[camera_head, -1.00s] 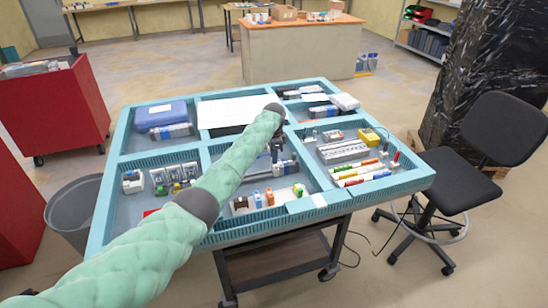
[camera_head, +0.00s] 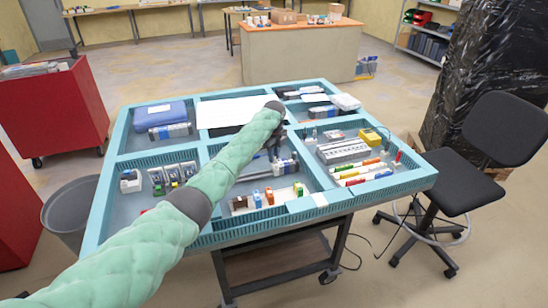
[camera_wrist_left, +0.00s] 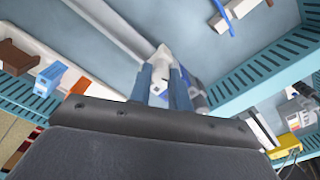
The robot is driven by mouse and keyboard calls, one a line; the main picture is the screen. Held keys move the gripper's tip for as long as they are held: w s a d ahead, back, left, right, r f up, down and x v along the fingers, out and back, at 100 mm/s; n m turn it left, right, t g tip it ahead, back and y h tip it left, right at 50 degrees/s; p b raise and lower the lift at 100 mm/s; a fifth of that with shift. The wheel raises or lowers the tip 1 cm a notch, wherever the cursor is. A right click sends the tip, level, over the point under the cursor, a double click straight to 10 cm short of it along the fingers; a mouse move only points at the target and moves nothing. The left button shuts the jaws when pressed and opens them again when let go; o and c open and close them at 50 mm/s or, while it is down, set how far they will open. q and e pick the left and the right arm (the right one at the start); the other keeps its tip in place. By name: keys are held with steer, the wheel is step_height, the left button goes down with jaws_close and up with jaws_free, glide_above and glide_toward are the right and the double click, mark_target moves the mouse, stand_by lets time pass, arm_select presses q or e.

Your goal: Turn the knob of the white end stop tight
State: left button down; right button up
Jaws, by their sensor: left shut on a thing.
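The white end stop (camera_wrist_left: 160,58) shows in the left wrist view at the end of a long grey rail (camera_wrist_left: 112,27). My left gripper (camera_wrist_left: 166,82) has its two blue-grey fingers closed on its knob, which the fingertips mostly hide. In the head view my left gripper (camera_head: 274,150) points down into the middle compartment of the teal tray table, beside the rail parts. The end stop is too small and too covered there to make out. My right gripper is in neither view.
The teal tray table (camera_head: 258,223) has raised dividers around its compartments. In front of the gripper is a row of coloured blocks (camera_head: 268,197). A yellow device (camera_head: 370,137) and coloured markers lie to the right. An office chair (camera_head: 460,190) stands at the right.

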arm_select(q)
steer(key=shift+w+r+m+b, duration=0.15)
steer(key=shift+m+b, duration=0.15)
steer(key=shift+m, duration=0.65)
steer(key=shift+r+m+b, duration=0.1)
steer(key=shift+m+b, duration=0.15)
steer(key=shift+m, duration=0.7)
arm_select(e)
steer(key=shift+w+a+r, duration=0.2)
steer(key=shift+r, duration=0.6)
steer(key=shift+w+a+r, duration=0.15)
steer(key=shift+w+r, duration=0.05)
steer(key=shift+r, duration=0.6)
arm_select(q)
steer(key=c, duration=1.3)
jaws_free()
steer(key=shift+f, duration=0.1)
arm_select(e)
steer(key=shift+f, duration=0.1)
arm_select(q)
steer(key=shift+r, duration=0.4)
step_height(320, 180, up, 7)
steer(key=b, duration=0.2)
steer(key=shift+b, duration=0.3)
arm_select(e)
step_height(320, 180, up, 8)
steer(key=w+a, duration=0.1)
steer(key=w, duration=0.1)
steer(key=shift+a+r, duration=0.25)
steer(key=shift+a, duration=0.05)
